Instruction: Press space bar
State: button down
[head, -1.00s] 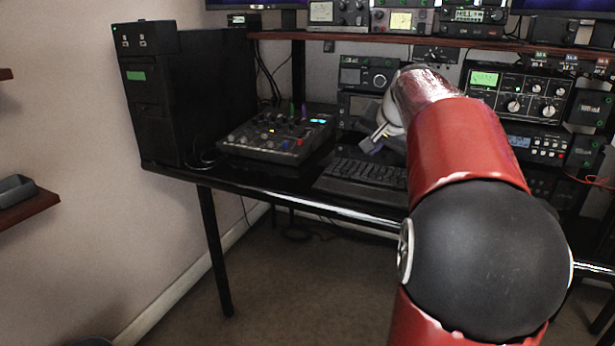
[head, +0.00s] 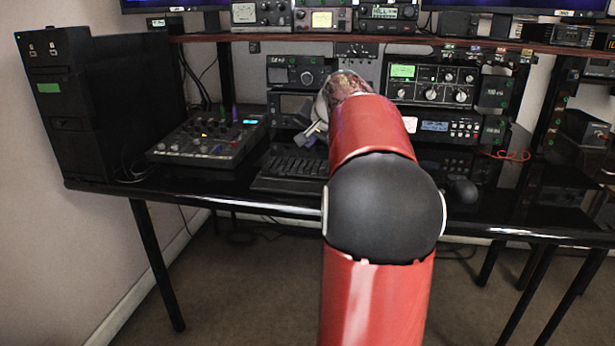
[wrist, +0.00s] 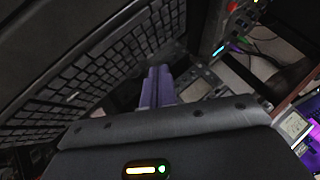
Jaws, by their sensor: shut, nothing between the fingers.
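A black keyboard (head: 285,170) lies on the desk, its right part hidden behind my red arm. It fills the left side of the wrist view (wrist: 95,75), tilted, with rows of dark keys. I cannot clearly pick out the space bar. My gripper (head: 310,136) is above the far side of the keyboard in the head view, partly hidden by my arm.
A mixer panel (head: 210,136) stands left of the keyboard, with a black computer tower (head: 95,110) beyond it. Radio units (head: 435,80) stack up behind my arm under a shelf (head: 250,37). A mouse (head: 462,190) lies to the right.

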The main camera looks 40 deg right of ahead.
jog(key=shift+f+b, duration=2.05)
jog(key=shift+f, duration=1)
jog(key=shift+f+b, duration=0.35)
jog(key=shift+f, duration=0.05)
jog(key=shift+f, duration=0.35)
jog(key=shift+r, duration=0.15)
jog(key=shift+r+p, duration=0.4)
jog(key=shift+r, duration=0.2)
notch_tip(320, 180, up, 5)
jog(key=p, duration=0.4)
